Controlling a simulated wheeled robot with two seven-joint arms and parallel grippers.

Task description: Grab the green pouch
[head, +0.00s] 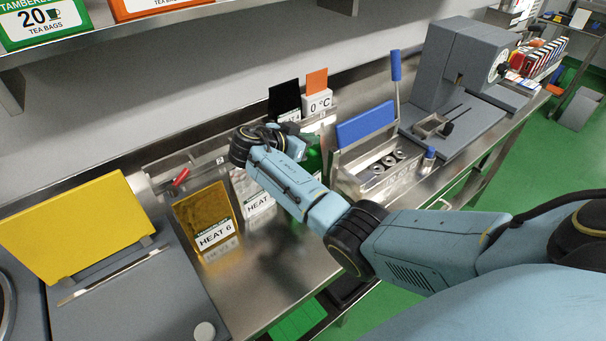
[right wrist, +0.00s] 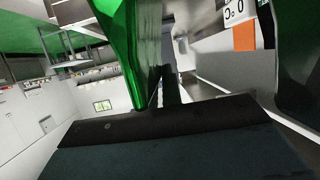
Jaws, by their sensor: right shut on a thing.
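The green pouch (head: 314,158) shows in the head view partly behind my right arm, between the white-labelled pouch and the metal rack. My right gripper (head: 303,137) is at its upper edge and shut on it. In the right wrist view the shiny green pouch (right wrist: 122,45) fills the upper middle, close against the dark gripper body. Much of the pouch is hidden by my arm in the head view. I cannot tell whether its bottom touches the bench. My left gripper is not in view.
A gold pouch labelled HEAT 6 (head: 208,218) and a silver pouch (head: 246,188) stand to the left. A metal rack with a blue handle (head: 396,66) is close on the right. A grey machine (head: 455,60) stands beyond it. The bench front (head: 262,285) is clear.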

